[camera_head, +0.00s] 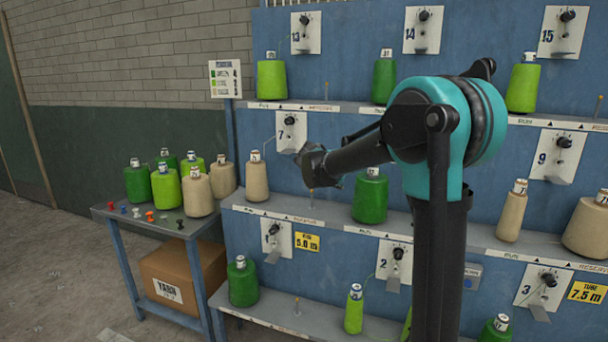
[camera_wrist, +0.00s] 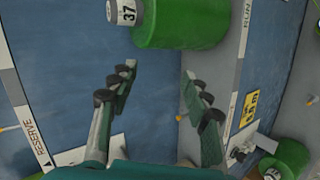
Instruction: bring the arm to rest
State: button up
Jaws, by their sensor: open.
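My gripper (camera_head: 312,165) shows small in the head view, at the end of my dark and teal arm, in front of the middle shelf. In the wrist view my gripper (camera_wrist: 157,80) has its two fingers spread with nothing between them. A green yarn cone (camera_wrist: 195,22) with a cap marked 37 lies beyond the fingertips at the top of the wrist view, apart from them. A green cone (camera_head: 370,200) stands on the middle shelf to the right of the gripper in the head view. My upright arm link hides part of the rack.
The blue rack (camera_head: 340,250) holds green and beige cones and numbered dial plates. A beige cone (camera_head: 257,178) stands left of my gripper. A small table (camera_head: 110,213) with several cones and coloured pegs is at left, above a cardboard box (camera_head: 175,268). Floor at far left is clear.

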jog(key=s+d+f+m+g+y, duration=0.2)
jog(key=s+d+f+m+g, duration=0.15)
jog(key=s+f, duration=0.85)
jog(key=s+d+f+m+g+y, duration=0.2)
jog(key=s+d+f+m, duration=0.3)
jog(key=s, duration=1.3)
jog(key=s+a+f+m+y, duration=0.1)
jog(key=s+a+f+y, duration=0.1)
jog(key=s+f, duration=0.6)
jog(key=s, duration=0.3)
jog(key=shift+a+y, duration=0.4)
